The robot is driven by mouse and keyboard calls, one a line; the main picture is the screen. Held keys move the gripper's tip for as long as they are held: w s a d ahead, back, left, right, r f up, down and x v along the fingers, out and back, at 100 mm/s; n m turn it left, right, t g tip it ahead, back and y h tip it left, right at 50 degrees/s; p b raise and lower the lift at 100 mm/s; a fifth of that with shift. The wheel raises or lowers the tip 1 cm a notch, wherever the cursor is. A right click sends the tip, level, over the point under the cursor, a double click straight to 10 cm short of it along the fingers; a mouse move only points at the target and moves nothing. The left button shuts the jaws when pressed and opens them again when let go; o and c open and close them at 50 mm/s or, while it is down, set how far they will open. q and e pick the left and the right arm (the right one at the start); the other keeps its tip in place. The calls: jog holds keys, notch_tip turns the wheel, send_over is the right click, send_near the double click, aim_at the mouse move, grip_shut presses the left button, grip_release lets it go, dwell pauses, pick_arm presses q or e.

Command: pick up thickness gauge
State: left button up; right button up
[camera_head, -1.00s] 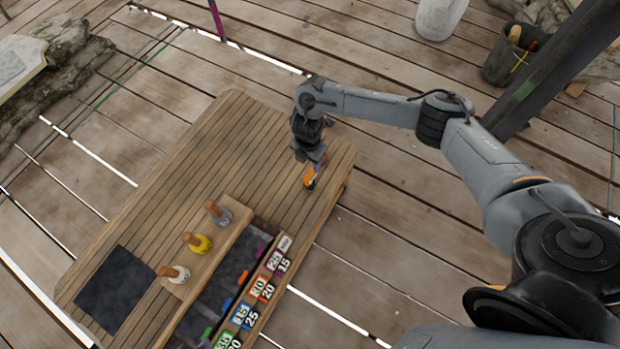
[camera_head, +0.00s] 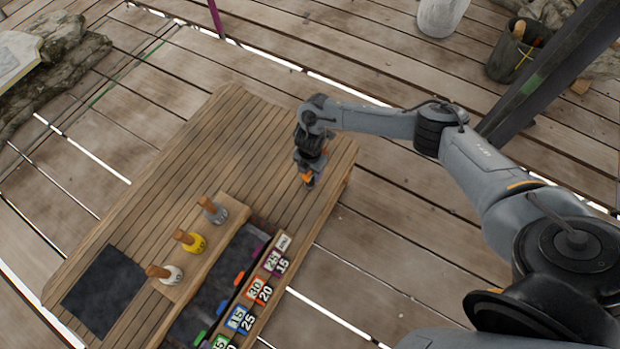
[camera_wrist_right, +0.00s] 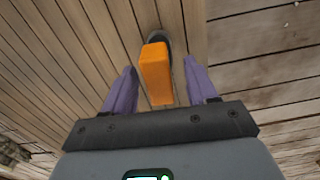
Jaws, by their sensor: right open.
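The thickness gauge appears to be the orange block-shaped thing with a dark rounded end (camera_wrist_right: 157,72) in the right wrist view. It lies between the two purple fingers of my right gripper (camera_wrist_right: 162,90), with a gap on each side. In the head view my right gripper (camera_head: 309,184) points down at the far right part of the wooden table (camera_head: 225,130). The orange thing is mostly hidden behind it there. My right gripper is open. My left gripper is not in view.
A rack (camera_head: 245,308) with numbered, coloured labels stands along the table's near edge. Three wooden-handled tools, grey (camera_head: 213,210), yellow (camera_head: 190,241) and white (camera_head: 165,273), stand on a wooden strip. A dark mat (camera_head: 105,292) lies at the left. The table's far part is clear.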

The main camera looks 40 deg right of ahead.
grip_shut()
dwell(0.3)
jog(key=shift+r, duration=0.1)
